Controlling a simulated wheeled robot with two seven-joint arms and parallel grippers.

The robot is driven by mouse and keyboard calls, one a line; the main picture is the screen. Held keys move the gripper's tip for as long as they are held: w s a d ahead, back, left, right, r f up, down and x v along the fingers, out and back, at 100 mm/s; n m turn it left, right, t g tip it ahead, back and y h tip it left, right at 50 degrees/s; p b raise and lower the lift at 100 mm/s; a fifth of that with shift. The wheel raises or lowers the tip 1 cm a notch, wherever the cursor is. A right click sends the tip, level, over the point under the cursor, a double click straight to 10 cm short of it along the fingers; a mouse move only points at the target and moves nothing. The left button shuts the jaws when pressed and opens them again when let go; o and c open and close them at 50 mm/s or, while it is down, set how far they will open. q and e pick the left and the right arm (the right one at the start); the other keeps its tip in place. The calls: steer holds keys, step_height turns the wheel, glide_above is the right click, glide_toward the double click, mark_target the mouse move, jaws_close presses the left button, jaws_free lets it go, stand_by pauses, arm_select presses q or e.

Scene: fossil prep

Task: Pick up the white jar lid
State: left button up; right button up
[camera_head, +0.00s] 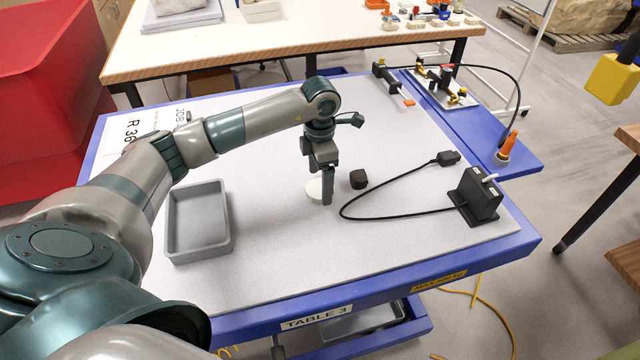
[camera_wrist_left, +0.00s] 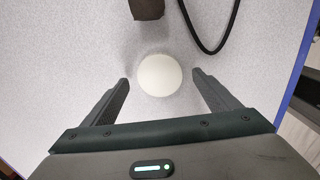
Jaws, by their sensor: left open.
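The white jar lid (camera_head: 314,190) lies flat on the table, partly hidden by my left gripper (camera_head: 326,190) in the head view. In the left wrist view the lid (camera_wrist_left: 160,75) is a pale round disc. It sits roughly midway between the two open fingers of my left gripper (camera_wrist_left: 160,82), a little beyond their tips, with a gap on each side. The gripper is empty and points down. How high its tips are above the table is hard to tell. My right gripper is not in view.
A small dark block (camera_head: 359,179) lies close beside the lid; it also shows in the wrist view (camera_wrist_left: 147,8). A black cable (camera_head: 385,217) runs to a black box (camera_head: 478,196) at the right. An empty grey tray (camera_head: 228,247) stands at the left. The table front is clear.

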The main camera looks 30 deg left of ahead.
arm_select(q)
steer(key=shift+f, duration=0.9)
steer(key=c, duration=1.1)
